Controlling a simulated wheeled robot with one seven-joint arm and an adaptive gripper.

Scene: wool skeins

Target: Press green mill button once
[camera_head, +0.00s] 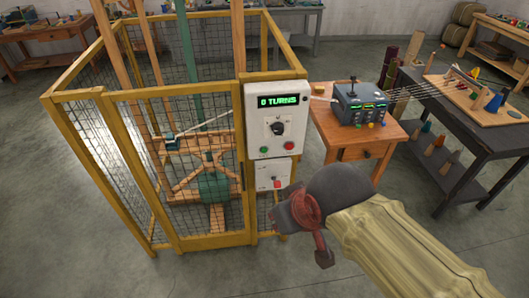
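The green button (264,149) is a small round button at the lower left of the white control panel (255,115), which is mounted on the cage's front right post. A red button (289,145) sits to its right, and a dark knob (277,128) is above them. The panel's display (278,101) reads "0 TURNS" in green. My gripper (298,232) is dark grey with red parts and sits below and to the right of the panel, apart from the green button in the picture. My wrist partly hides it, and its fingers do not show clearly.
A smaller white box with a red switch (277,183) is below the panel, close to my gripper. A yellow-framed mesh cage (173,92) encloses wooden machinery at left. A wooden table (329,133) with a grey control box (359,103) stands right. The front floor is clear.

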